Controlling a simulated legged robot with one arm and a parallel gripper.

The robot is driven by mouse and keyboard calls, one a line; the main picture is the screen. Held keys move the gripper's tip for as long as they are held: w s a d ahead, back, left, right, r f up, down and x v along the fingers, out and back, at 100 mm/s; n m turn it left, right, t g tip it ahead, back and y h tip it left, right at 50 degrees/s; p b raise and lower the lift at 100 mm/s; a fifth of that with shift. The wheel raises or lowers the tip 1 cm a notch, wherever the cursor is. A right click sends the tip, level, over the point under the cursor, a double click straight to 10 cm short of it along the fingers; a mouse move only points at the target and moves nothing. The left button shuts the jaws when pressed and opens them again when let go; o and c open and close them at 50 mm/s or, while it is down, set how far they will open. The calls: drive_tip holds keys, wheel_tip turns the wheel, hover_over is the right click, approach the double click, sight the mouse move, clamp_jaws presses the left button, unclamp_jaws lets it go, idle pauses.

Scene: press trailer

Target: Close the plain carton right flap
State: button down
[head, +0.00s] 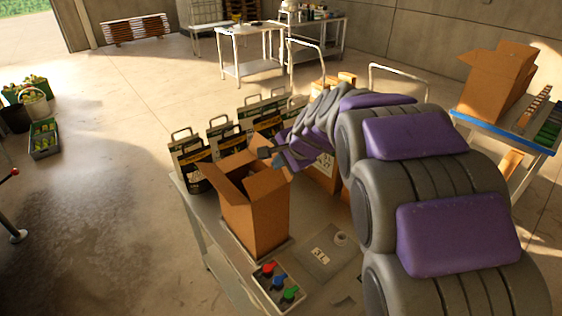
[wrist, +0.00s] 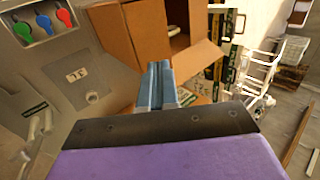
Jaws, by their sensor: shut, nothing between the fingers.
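The plain brown carton (head: 256,215) stands upright on the grey worktable with its top open. One flap (head: 222,183) stands out at its left side. My gripper (head: 266,153) is beside the carton's upper right and far edge, and partly hides that side. In the wrist view the carton (wrist: 138,32) is at the top, and a flap (wrist: 196,60) sticks out from its opening. My shut, empty gripper (wrist: 157,84) is just in front of this flap in the picture; I cannot tell whether they touch.
Several dark bags with handles (head: 192,165) stand behind the carton. A labelled carton (head: 325,175) is behind my arm. A panel with red, blue and green knobs (head: 278,288) is at the table's front. Another open carton (head: 492,85) stands on the blue-edged table at right.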

sight(261, 174)
drive_tip(key=x, duration=0.4)
drive_tip(key=b+x, duration=0.1)
drive_tip(key=x, duration=0.4)
drive_tip(key=shift+a+r, duration=0.15)
drive_tip(key=shift+a, duration=0.05)
drive_tip(key=shift+w+a+f, duration=0.2)
drive_tip(key=shift+w+a, duration=0.05)
drive_tip(key=shift+w, duration=0.15)
